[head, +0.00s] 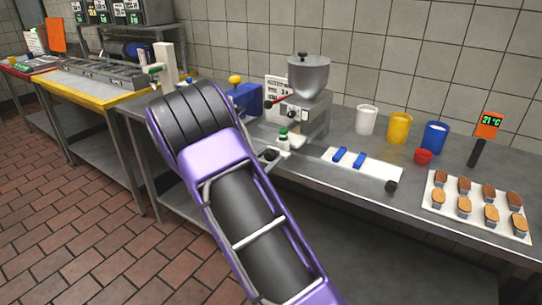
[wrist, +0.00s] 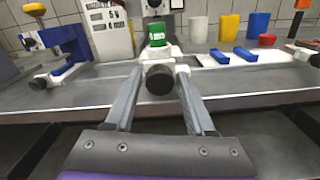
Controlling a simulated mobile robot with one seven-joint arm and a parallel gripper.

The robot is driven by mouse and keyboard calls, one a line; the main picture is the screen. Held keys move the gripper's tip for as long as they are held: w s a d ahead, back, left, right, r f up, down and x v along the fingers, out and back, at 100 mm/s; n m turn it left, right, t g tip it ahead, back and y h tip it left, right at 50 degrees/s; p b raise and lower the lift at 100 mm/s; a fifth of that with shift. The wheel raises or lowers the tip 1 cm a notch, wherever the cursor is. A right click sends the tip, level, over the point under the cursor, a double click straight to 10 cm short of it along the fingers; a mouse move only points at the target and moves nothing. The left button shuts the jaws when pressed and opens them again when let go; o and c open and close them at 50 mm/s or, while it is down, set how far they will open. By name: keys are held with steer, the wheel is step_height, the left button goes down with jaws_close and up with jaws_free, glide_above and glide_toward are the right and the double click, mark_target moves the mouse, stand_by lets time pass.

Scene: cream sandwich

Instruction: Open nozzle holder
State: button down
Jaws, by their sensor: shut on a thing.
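A grey filling machine (head: 305,112) with a metal hopper (head: 309,74) stands at the back of the counter. In front of it is a small white part with a green block (head: 283,133); the green block (wrist: 157,33) also shows in the wrist view. Below it, a round black knob (wrist: 159,79) faces me at the counter's front edge. My gripper (wrist: 160,75) is shut on this black knob, one finger at each side. In the head view, my arm hides much of the area around my gripper (head: 270,155). No part is clearly marked as the nozzle holder.
A blue device with a yellow knob (head: 235,79) stands left of the machine. A white board (head: 375,170) with blue pieces lies to the right. Cups (head: 400,127) and a tray of small cakes (head: 430,200) are farther right. The floor in front is clear.

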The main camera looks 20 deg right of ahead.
steer(key=c, duration=0.5)
jaws_free()
steer(key=p+v, duration=0.1)
steer(key=v, duration=1.6)
steer(key=shift+a, duration=0.25)
steer(key=shift+s, duration=0.1)
